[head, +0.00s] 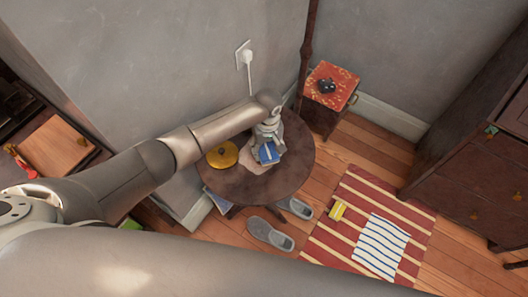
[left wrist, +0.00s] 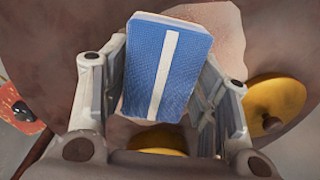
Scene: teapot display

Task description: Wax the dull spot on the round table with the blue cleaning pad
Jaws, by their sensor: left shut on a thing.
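The round table (head: 294,172) is dark brown and stands near the wall corner. A paler, pinkish dull spot (head: 254,162) shows on its top, partly hidden by the pad and gripper. It also shows in the left wrist view (left wrist: 222,38), behind the pad. The blue cleaning pad (head: 268,154) has a white stripe. My left gripper (head: 269,140) is shut on the blue pad, which fills the space between the fingers in the left wrist view (left wrist: 150,80). The pad is over the right part of the pale patch; I cannot tell whether it touches the tabletop. My right gripper is not in view.
A round yellow object (head: 222,154) sits on the table left of the pad. Grey slippers (head: 270,234) and a striped rug (head: 345,235) lie on the floor. The table's right side is bare.

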